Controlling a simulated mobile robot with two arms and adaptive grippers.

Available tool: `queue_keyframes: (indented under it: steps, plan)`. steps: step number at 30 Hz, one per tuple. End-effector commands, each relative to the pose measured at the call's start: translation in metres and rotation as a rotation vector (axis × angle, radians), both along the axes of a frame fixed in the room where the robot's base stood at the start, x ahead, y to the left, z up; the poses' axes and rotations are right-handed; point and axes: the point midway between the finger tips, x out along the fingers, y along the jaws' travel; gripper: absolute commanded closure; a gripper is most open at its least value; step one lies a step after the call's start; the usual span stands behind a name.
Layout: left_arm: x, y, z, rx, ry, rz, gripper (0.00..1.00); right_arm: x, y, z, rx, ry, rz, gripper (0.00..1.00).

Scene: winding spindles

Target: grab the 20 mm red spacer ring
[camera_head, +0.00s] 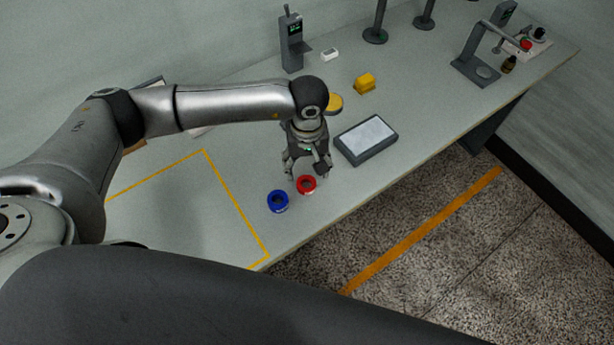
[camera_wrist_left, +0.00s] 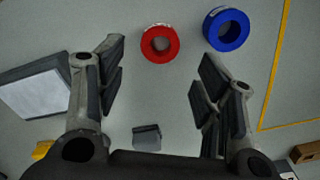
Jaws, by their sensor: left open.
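The red spacer ring (camera_head: 307,185) lies flat on the workbench near its front edge, just right of the blue ring (camera_head: 278,201). My left gripper (camera_head: 306,176) is open and empty above the bench, right by the red ring in the head view. In the left wrist view, the red ring (camera_wrist_left: 160,44) lies ahead of the open fingers (camera_wrist_left: 158,75) and roughly between their lines. The blue ring (camera_wrist_left: 226,29) lies beyond the fingertip on the right side there. Neither ring is held. My right gripper is not in view.
A dark tray with a pale top (camera_head: 366,140) lies right of the gripper. A yellow block (camera_head: 365,83) and a grey device (camera_head: 292,42) stand farther back. Yellow tape (camera_head: 238,211) marks an area on the left. The bench edge is close to the rings.

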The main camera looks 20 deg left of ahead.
Motion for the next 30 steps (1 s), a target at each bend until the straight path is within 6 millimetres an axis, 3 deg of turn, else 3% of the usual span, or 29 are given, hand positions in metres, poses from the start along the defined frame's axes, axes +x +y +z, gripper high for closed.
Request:
queue_keyframes:
  steps: [3, 6, 13, 17, 21, 29, 30]
  plan:
    - [0.0, 0.0, -0.015, -0.002, 0.001, 0.003, 0.38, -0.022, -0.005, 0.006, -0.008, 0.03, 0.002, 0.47]
    - [0.001, 0.0, -0.022, -0.002, -0.001, 0.003, 0.38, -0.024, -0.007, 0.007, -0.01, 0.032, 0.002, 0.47]
    - [-0.002, 0.001, -0.042, -0.002, 0.004, 0.005, 0.38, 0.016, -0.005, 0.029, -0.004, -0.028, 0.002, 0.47]
    - [-0.002, 0.0, -0.061, -0.004, 0.002, 0.005, 0.38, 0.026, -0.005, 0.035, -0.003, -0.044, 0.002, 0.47]
    - [-0.001, 0.001, -0.073, -0.004, 0.0, 0.005, 0.38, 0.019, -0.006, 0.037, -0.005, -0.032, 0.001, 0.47]
    - [-0.001, 0.001, -0.075, -0.004, -0.001, 0.004, 0.38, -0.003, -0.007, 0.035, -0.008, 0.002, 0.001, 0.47]
    - [-0.001, 0.001, -0.075, -0.004, -0.001, 0.004, 0.43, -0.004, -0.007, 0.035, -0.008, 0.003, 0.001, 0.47]
